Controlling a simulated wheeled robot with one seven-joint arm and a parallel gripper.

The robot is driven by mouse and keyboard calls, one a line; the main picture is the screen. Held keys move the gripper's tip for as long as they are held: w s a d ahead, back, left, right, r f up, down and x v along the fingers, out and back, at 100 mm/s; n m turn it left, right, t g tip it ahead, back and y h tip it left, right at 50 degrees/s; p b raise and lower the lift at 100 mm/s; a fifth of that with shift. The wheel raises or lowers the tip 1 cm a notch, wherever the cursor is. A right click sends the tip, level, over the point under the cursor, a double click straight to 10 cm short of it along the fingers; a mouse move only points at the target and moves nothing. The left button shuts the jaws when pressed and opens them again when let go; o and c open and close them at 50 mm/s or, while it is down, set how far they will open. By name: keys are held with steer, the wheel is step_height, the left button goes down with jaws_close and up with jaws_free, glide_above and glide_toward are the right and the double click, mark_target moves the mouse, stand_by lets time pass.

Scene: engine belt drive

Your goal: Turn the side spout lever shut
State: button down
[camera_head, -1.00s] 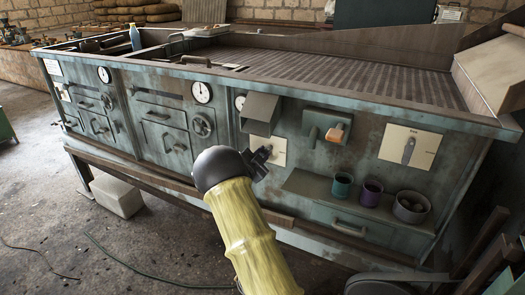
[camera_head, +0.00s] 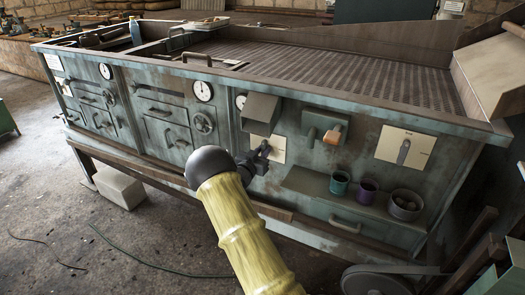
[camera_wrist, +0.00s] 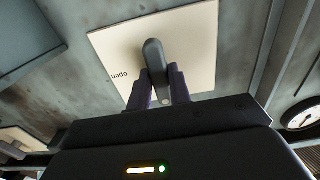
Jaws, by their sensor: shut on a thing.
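The side spout lever (camera_wrist: 153,58) is a dark grey rounded handle on a cream plate (camera_wrist: 108,48) marked "open", seen upside down in the wrist view. In the head view the plate (camera_head: 277,150) sits on the panel just below a grey box-shaped spout (camera_head: 261,113). My gripper (camera_wrist: 161,84) has its two dark purple fingers on either side of the lever's free end and is shut on it. In the head view my gripper (camera_head: 263,150) stands in front of the plate and hides most of the lever.
To the right are a block with an orange part (camera_head: 333,135) and another cream plate with a lever (camera_head: 404,150). Below, a shelf (camera_head: 312,186) holds a teal cup (camera_head: 340,184), a purple cup (camera_head: 367,191) and a round pot (camera_head: 405,205). Gauges and drawers are left.

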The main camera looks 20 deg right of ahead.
steer(key=shift+f, duration=0.25)
steer(key=c, duration=1.3)
jaws_free()
steer(key=shift+a+r, duration=0.15)
steer(key=shift+r, duration=0.05)
steer(key=v, duration=1.7)
steer(key=shift+s+a, duration=0.15)
steer(key=shift+s, duration=0.05)
